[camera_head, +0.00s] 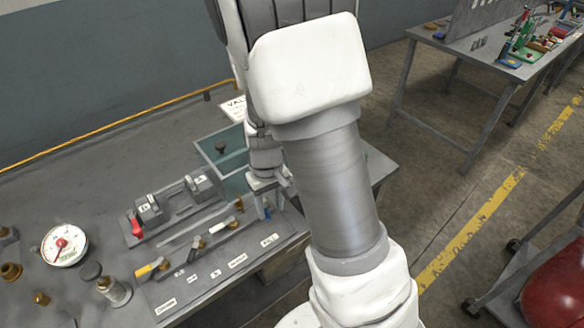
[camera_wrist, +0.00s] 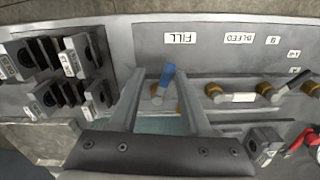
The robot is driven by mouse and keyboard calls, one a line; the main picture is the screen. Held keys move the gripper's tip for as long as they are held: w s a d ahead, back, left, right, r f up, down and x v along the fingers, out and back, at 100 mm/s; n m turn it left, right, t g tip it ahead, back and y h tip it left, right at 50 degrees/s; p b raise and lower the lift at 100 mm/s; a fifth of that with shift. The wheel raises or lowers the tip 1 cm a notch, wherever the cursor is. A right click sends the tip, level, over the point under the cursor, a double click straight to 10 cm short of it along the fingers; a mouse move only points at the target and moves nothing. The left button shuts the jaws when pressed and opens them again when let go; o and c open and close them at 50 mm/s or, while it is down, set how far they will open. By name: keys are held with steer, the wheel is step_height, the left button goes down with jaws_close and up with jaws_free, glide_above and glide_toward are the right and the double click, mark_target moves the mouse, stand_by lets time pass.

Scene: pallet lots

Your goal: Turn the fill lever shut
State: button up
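The fill lever has a blue handle (camera_wrist: 167,76) on a brass-coloured valve body (camera_wrist: 157,95). In the wrist view the handle points up and slightly right, towards the FILL label (camera_wrist: 184,38). My gripper (camera_wrist: 159,80) is open, with one finger on each side of the lever and a visible gap to each. In the head view my gripper (camera_head: 268,181) is over the right end of the valve panel, and my arm hides part of it. A bit of the blue handle (camera_head: 267,211) shows just below it.
Beside the fill lever are the BLEED lever (camera_wrist: 240,97) and more levers, including a yellow one (camera_head: 152,268). A teal bin (camera_head: 226,158) and a gauge (camera_head: 64,245) sit on the bench.

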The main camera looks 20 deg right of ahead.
steer(key=shift+d+f+n, duration=0.1)
steer(key=shift+d+n, duration=0.1)
steer(key=shift+n, duration=0.3)
step_height(320, 180, up, 18)
steer(key=p, duration=0.3)
steer(key=s+r+m+t+b, duration=0.1)
steer(key=s+r+t, duration=0.4)
steer(key=s, duration=0.8)
steer(key=shift+r+m+b, duration=0.3)
steer(key=shift+r+m, duration=0.4)
steer(key=shift+r, duration=0.85)
steer(key=shift+a, duration=0.1)
